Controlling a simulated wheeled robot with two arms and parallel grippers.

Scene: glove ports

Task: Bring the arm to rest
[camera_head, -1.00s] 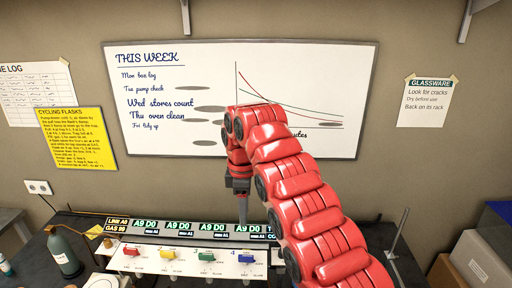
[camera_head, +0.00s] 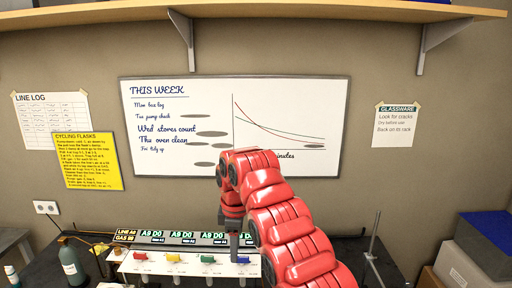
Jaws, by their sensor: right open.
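My right arm, red and segmented, comes up from the bottom right and bends down in front of the whiteboard. Its gripper (camera_head: 235,246) points down over the right part of the white valve panel (camera_head: 190,266), close to the blue handle (camera_head: 242,260). The gripper is small here and partly dark; its fingers hold nothing that I can see. The panel also has a red handle (camera_head: 140,256), a yellow handle (camera_head: 173,258) and a green handle (camera_head: 207,259). I cannot tell whether the gripper touches the panel. My left gripper is not in view.
A display strip (camera_head: 165,238) runs behind the panel. A dark green bottle (camera_head: 70,262) stands at the left. A metal rod (camera_head: 373,240) stands right of my arm. Boxes (camera_head: 484,245) are stacked at the far right. A shelf (camera_head: 270,14) crosses the top.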

